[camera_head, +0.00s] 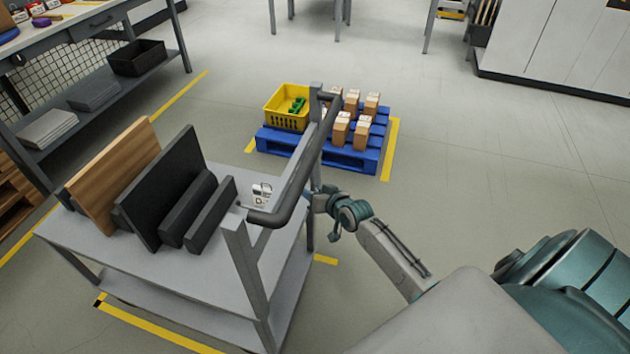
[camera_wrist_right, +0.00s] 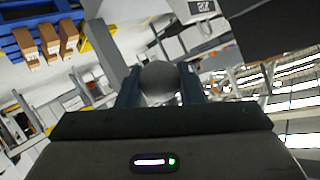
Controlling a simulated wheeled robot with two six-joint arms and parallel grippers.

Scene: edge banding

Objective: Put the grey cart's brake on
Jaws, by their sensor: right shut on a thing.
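The grey cart (camera_head: 150,262) stands at the left, with a dark bent handle (camera_head: 298,172) along its right end. My right gripper (camera_head: 316,196) is at that end, just right of the handle. In the right wrist view my right gripper (camera_wrist_right: 160,88) is shut on a round dark grey part (camera_wrist_right: 159,80), a finger on each side. I cannot tell whether this is a brake knob or part of the handle. A small white label (camera_head: 262,192) shows beside the handle. No brake can be clearly made out. My left gripper is not in view.
Upright dark panels (camera_head: 160,185) and a wooden board (camera_head: 115,180) stand on the cart. A blue pallet (camera_head: 347,157) with a yellow crate (camera_head: 286,122) and several small boxes lies beyond it. A workbench (camera_head: 90,25) is at the upper left. The floor right of the pallet is clear.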

